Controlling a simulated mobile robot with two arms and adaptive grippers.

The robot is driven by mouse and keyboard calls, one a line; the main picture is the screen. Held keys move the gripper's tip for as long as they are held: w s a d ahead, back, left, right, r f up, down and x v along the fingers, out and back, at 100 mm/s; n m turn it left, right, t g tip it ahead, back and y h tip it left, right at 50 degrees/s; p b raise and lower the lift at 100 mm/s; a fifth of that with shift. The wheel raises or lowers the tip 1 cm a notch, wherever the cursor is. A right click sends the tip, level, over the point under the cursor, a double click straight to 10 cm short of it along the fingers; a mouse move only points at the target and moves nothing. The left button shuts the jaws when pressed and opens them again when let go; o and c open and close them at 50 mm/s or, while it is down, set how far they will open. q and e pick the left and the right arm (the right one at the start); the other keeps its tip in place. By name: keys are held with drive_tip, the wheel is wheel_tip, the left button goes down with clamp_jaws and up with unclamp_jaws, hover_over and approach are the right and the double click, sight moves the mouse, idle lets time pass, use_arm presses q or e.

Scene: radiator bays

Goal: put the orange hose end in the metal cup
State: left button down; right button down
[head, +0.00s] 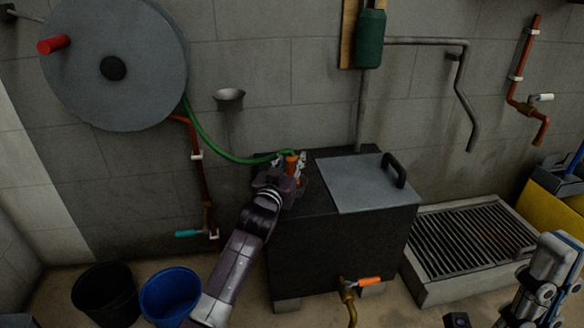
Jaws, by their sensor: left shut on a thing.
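The orange hose end (291,165) is in my left gripper (292,164), whose fingers are shut around it. They hold it over the back left corner of the dark tank. The green hose (215,146) runs from the wall reel to the hose end. The metal cup (229,97) is fixed to the wall, up and to the left of the gripper and apart from it. The cup's inside is hard to see. Part of my right arm (546,270) shows at the lower right; its gripper is not clearly visible.
The dark tank (335,240) with a grey lid and black handle stands below the gripper. The grey reel (115,65) and copper pipe (200,180) are at left. Black (104,292) and blue (170,294) buckets stand on the floor. A floor grate (470,240) lies at right.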

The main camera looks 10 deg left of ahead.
use_arm(q)
drive_tip(key=shift+f, duration=0.6)
drive_tip(key=shift+f, duration=0.15)
drive_tip(key=c, duration=1.5)
unclamp_jaws()
